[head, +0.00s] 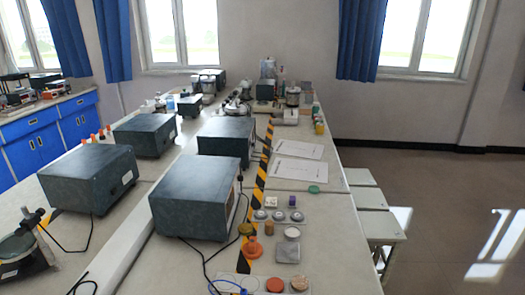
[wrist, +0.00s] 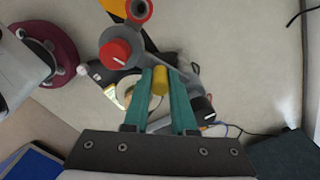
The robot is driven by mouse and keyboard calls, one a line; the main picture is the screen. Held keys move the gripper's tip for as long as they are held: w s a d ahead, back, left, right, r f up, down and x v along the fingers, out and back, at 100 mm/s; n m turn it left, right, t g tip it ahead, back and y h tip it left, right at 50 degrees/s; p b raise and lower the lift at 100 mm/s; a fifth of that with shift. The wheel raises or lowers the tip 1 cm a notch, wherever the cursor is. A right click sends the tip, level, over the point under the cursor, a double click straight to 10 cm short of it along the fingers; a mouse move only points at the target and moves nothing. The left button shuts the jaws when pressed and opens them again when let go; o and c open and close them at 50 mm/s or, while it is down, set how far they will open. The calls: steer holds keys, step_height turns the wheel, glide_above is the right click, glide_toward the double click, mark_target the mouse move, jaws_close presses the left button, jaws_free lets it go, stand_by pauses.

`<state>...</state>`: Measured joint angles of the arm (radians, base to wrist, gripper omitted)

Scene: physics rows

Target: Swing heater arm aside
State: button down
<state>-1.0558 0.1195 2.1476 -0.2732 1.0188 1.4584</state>
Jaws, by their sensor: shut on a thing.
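In the wrist view my gripper (wrist: 160,78) reaches up from the bottom with two teal fingers. It is shut on a short yellow handle (wrist: 159,86) that sits between the fingertips. The handle appears to belong to the grey heater arm (wrist: 140,32), which carries a large red knob (wrist: 116,52) and a red-lined ring at its upper end. A dark base with a black knob (wrist: 203,106) lies below and behind the fingers, partly hidden by them. My gripper does not show in the head view, and I cannot pick out the heater arm there.
A maroon round-based device (wrist: 62,55) stands at left in the wrist view. A blue cable and a dark box (wrist: 285,152) are at lower right. In the head view, grey-blue boxes (head: 195,195) stand along the bench, with small weights and discs (head: 275,285) beside them.

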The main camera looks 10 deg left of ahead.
steer(key=shift+s+a+m, duration=0.15)
steer(key=shift+a+m, duration=0.3)
steer(key=shift+m, duration=0.45)
steer(key=shift+a, duration=0.1)
steer(key=c, duration=0.7)
jaws_free()
step_height(320, 180, up, 16)
steer(key=shift+f, duration=0.1)
